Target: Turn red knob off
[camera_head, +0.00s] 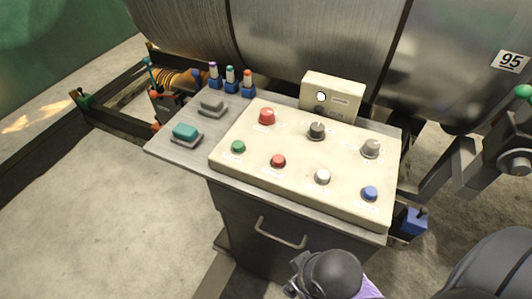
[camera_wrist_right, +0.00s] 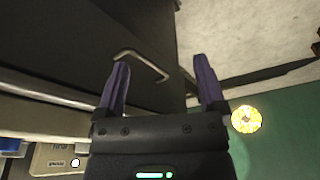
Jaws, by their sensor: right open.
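A smaller red knob or button (camera_head: 278,161) sits lower on the same panel. Their exact settings are too small to read. In the right wrist view, my right gripper (camera_wrist_right: 161,64) is open and empty, its two purple fingers apart. A bent metal handle (camera_wrist_right: 143,63) on the dark cabinet shows beyond and between the fingers. In the head view, my right arm is at the bottom, in front of the cabinet and below the panel. My left gripper is not in view.
The panel also bears green (camera_head: 238,147), white (camera_head: 322,177) and blue (camera_head: 370,193) buttons and grey knobs. A cream box (camera_head: 332,96) stands behind it. A teal-topped switch (camera_head: 186,132) sits at left. A large metal drum (camera_head: 310,40) is behind. Floor at left is clear.

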